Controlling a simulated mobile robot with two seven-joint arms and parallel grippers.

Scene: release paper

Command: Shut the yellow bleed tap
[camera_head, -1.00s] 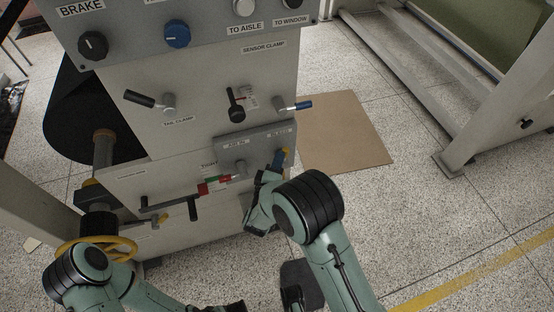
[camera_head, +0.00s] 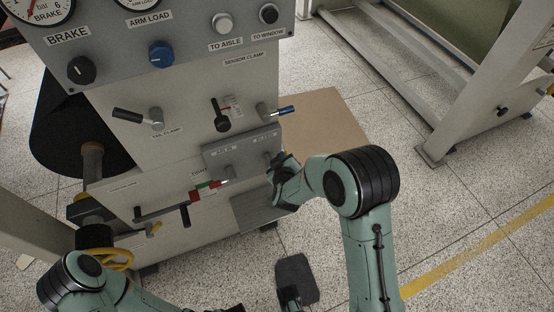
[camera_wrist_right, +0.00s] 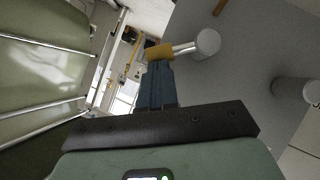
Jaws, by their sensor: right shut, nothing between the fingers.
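The yellow bleed tap's grip (camera_wrist_right: 160,52) shows in the right wrist view, on a pale metal stem that runs right to a round grey hub (camera_wrist_right: 207,42) on the grey panel. My right gripper (camera_wrist_right: 154,66) is shut and empty. Its blue fingers point at the grip from below and look close to touching; contact is unclear. In the head view my right gripper (camera_head: 280,161) is at the right end of the small grey valve panel (camera_head: 243,149), and the hand hides the yellow grip. My left arm (camera_head: 80,280) is at lower left; its gripper's jaws are not clearly visible.
A blue-tipped lever (camera_head: 285,110) sticks out just above the valve panel. A brown mat (camera_head: 325,125) lies on the floor behind; open floor is at right.

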